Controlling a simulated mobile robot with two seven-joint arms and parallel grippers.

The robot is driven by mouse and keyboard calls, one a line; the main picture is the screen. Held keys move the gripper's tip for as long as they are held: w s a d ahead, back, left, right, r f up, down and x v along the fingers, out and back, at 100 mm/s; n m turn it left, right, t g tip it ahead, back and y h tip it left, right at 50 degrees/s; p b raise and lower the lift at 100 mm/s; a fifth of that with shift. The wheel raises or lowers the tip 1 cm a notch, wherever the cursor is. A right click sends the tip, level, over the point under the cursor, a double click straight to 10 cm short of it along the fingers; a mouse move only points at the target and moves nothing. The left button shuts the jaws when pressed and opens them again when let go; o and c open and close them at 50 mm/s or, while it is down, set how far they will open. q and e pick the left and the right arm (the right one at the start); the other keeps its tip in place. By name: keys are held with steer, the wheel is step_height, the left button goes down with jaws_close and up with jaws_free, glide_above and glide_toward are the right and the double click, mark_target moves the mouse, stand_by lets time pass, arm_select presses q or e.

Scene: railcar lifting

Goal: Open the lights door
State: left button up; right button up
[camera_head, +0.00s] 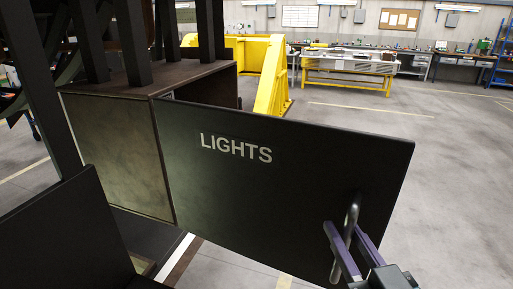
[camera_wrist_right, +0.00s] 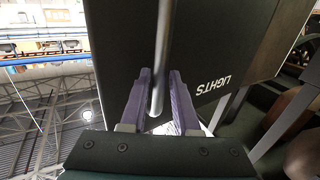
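The lights door (camera_head: 270,195) is a flat dark panel with white letters "LIGHTS". It stands swung out from the box (camera_head: 118,150) at the left, joined at its left edge. A curved metal handle (camera_head: 352,210) is on its right part. The right gripper (camera_head: 344,228) has its purple fingers on either side of the handle, with a gap between them wider than the bar in the head view. The right wrist view also shows the handle (camera_wrist_right: 164,40) between the fingers (camera_wrist_right: 160,78), with the door (camera_wrist_right: 225,45) behind. My left gripper is out of view.
Dark posts (camera_head: 128,40) rise over the box. Another dark panel (camera_head: 65,235) stands at the lower left. A yellow stand (camera_head: 270,75) is behind the door, and a yellow-framed workbench (camera_head: 350,70) farther back. The floor (camera_head: 455,180) at the right is clear.

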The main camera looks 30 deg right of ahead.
steer(key=shift+o, duration=1.4)
steer(key=shift+s, duration=0.1)
steer(key=b+v, duration=0.2)
steer(key=v, duration=0.7)
steer(key=shift+s, duration=0.4)
steer(key=shift+a, duration=0.1)
